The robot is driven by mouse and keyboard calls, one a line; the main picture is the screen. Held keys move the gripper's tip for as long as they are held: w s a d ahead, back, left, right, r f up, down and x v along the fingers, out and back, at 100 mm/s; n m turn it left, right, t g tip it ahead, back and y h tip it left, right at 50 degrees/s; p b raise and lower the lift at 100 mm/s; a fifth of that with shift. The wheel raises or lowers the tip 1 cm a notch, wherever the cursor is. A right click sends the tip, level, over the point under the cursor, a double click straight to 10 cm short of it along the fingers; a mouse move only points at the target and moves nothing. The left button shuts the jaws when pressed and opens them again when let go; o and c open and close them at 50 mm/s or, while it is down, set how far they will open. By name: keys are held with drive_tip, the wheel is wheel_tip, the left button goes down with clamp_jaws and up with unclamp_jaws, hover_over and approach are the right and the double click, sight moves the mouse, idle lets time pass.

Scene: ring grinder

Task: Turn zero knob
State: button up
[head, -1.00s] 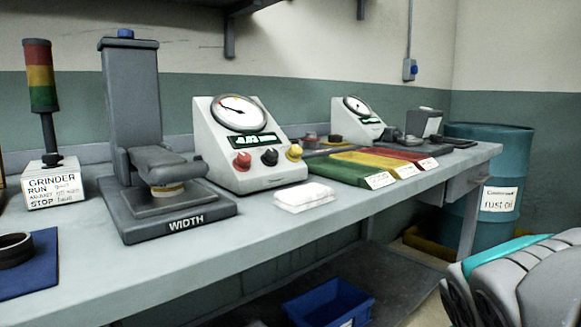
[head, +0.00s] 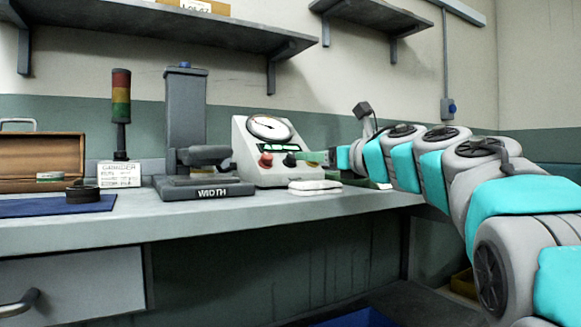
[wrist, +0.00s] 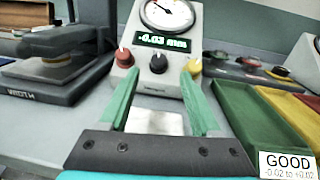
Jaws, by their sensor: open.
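The white gauge box (head: 250,175) stands on the bench, with a round dial (wrist: 167,12) and a green digital display (wrist: 162,41) that seems to read -0.03 mm. Its front carries a red knob (wrist: 124,58), a black knob (wrist: 158,63) and a yellow knob (wrist: 194,67). I cannot read which is the zero knob. My gripper (wrist: 160,76) is open, its green fingers pointing at the box. In the wrist view the black knob appears between the fingertips; contact cannot be told. In the head view my gripper (head: 312,157) hides the yellow knob.
A white folded cloth (wrist: 155,122) lies in front of the box. The WIDTH stand (head: 205,190) is to its left. A green tray (wrist: 240,125) is to the right, with a GOOD label. Shelves (head: 170,25) hang above.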

sight(294, 156)
drive_tip(key=shift+w+a+f, duration=0.1)
drive_tip(key=shift+a+f, duration=0.05)
drive_tip(key=shift+a, duration=0.1)
drive_tip(key=shift+x, duration=3.7)
drive_tip(key=shift+w+d, duration=0.1)
drive_tip(key=shift+c, duration=0.3)
clamp_jaws()
